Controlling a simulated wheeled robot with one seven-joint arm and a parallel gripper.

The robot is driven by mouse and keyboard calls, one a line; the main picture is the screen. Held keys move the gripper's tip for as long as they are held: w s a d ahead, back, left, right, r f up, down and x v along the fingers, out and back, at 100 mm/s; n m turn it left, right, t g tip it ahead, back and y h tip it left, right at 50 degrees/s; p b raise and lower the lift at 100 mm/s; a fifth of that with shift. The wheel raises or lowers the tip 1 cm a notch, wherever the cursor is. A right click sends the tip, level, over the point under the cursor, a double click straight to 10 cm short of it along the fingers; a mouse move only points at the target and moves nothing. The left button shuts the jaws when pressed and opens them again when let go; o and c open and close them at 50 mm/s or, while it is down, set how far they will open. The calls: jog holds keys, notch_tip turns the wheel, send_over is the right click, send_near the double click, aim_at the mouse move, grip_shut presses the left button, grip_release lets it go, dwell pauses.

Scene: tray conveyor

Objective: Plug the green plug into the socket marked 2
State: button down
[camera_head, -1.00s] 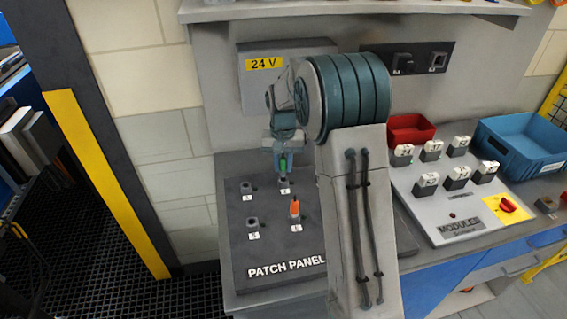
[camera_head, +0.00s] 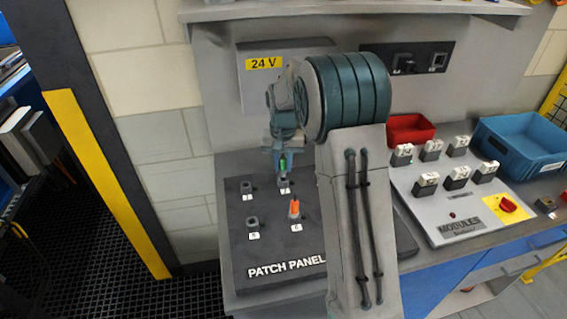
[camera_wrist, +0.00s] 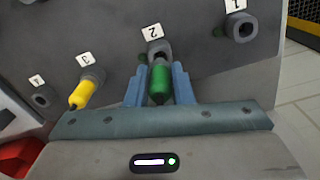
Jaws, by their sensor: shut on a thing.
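The green plug (camera_wrist: 159,86) is between the two blue fingers of my gripper (camera_wrist: 160,85), which is shut on it. In the wrist view its far end points at the grey socket marked 2 (camera_wrist: 157,46). I cannot tell whether its nose is inside the socket or just short of it. In the head view the green plug (camera_head: 283,162) is upright below my gripper (camera_head: 283,155), right over socket 2 (camera_head: 284,182) on the dark patch panel (camera_head: 270,240).
A yellow plug (camera_wrist: 82,94) stands in socket 3 and an orange plug (camera_head: 294,208) in a front-row socket. Sockets 1 (camera_wrist: 240,27) and 4 (camera_wrist: 42,98) are empty. My arm hides the panel's right part. A modules board (camera_head: 445,205) and blue bin (camera_head: 525,145) are right.

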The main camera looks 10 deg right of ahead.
aim_at(283, 169)
jog(key=shift+f+b, duration=1.1)
jog(key=shift+f, duration=0.55)
jog(key=c, duration=1.2)
grip_release()
jog(key=shift+r, duration=0.2)
notch_tip(283, 169, up, 12)
jog(key=shift+r+b, duration=0.1)
jog(key=shift+b, duration=0.4)
jog(key=shift+r, duration=0.7)
jog(key=shift+s, duration=0.15)
